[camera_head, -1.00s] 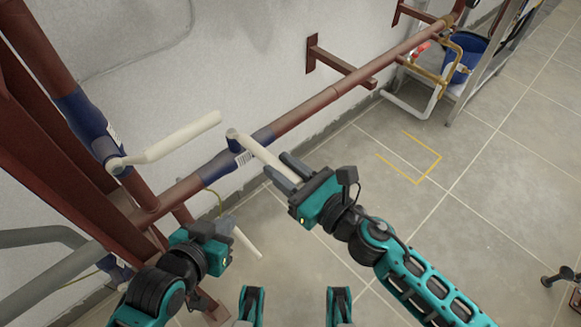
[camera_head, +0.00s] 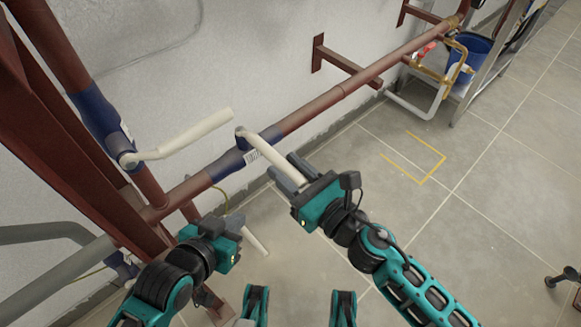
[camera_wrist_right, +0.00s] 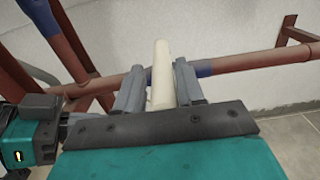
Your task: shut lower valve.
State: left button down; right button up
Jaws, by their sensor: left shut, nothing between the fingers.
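A valve with a long cream lever (camera_head: 275,160) sits on the blue section (camera_head: 228,163) of the low horizontal pipe. My right gripper (camera_head: 290,174) is open, with its fingers on either side of the lever's free end. In the right wrist view the lever (camera_wrist_right: 161,75) stands between the two grey fingers, with a gap at the left finger. A second cream lever (camera_head: 185,138) is on the blue valve of the upright pipe at left. A third pale lever (camera_head: 254,239) shows lower down, partly behind my left gripper (camera_head: 237,224). The left gripper is shut and empty.
Red-brown frame beams (camera_head: 70,150) and grey pipes (camera_head: 45,235) crowd the left. A wall bracket (camera_head: 345,65) holds the pipe at the back. A blue bucket (camera_head: 470,55) and brass piping stand at top right. The tiled floor (camera_head: 480,220) at right is mostly clear.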

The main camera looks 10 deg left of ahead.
jog(key=shift+o, duration=1.4)
jog(key=shift+s+a, duration=0.1)
pick_arm(q)
jog(key=shift+d+f+b, duration=0.35)
jog(key=shift+f+b, duration=0.15)
jog(key=shift+b, duration=0.55)
pick_arm(e)
jog(key=v, duration=1.3)
pick_arm(q)
jog(key=shift+w, duration=0.1)
